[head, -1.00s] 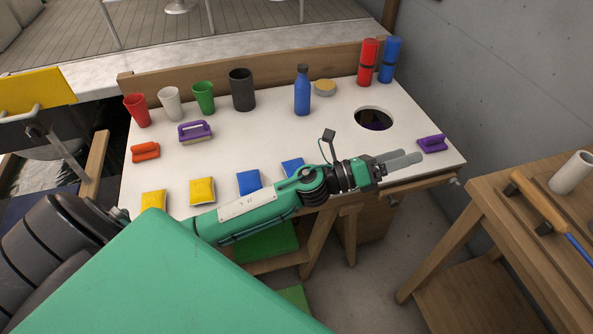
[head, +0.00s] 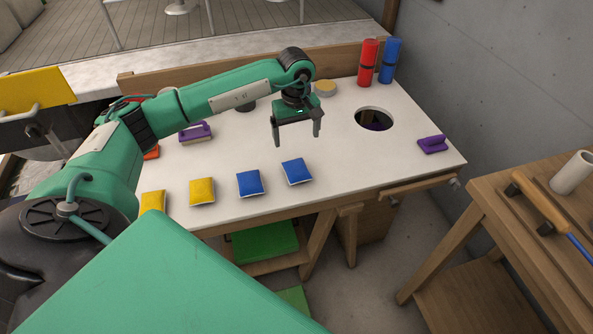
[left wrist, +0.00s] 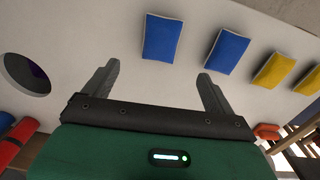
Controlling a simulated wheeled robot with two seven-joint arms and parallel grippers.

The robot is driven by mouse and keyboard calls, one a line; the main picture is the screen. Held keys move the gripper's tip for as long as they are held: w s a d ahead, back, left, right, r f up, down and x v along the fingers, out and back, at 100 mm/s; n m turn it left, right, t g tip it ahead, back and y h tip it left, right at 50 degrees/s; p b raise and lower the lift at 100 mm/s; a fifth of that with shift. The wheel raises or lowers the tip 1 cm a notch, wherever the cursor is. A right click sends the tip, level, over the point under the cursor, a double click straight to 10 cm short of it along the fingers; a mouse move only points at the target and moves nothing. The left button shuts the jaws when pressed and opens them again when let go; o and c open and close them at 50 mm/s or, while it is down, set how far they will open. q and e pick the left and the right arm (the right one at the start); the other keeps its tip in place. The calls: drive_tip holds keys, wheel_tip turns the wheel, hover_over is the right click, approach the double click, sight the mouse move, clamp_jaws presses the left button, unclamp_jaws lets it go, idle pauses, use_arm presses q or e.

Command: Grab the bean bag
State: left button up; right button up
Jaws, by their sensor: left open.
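Several bean bags lie in a row along the front edge of the white board. Two are blue: the right one (head: 297,172) and the left one (head: 250,183). Two are yellow: one (head: 202,191) beside the blues and one (head: 153,202) at the far left, partly hidden by my arm. My left gripper (head: 298,140) is open and empty, pointing down above the board, behind the right blue bag. In the left wrist view, the right blue bag (left wrist: 162,38) lies beyond and between the open fingers, apart from them. The other blue bag (left wrist: 227,50) is beyond one finger. My right gripper is not in view.
Red (head: 368,62) and blue (head: 390,60) cylinders stand at the back. A wooden table (head: 500,225) stands at right.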

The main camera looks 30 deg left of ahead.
use_arm(q)
drive_tip(key=p, duration=0.1)
hover_over(297, 166)
wheel_tip(297, 166, down, 8)
drive_tip(key=shift+s+a+f, duration=0.1)
drive_tip(key=shift+a+f, duration=0.05)
wheel_tip(297, 166, down, 4)
drive_tip(key=shift+f+p, duration=0.1)
drive_tip(key=shift+p, duration=0.9)
drive_tip(key=shift+f, duration=0.55)
drive_tip(key=c, duration=1)
drive_tip(key=shift+c, duration=1)
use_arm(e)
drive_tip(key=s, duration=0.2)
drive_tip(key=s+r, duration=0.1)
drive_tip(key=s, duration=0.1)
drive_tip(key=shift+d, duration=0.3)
use_arm(q)
drive_tip(key=shift+r, duration=0.15)
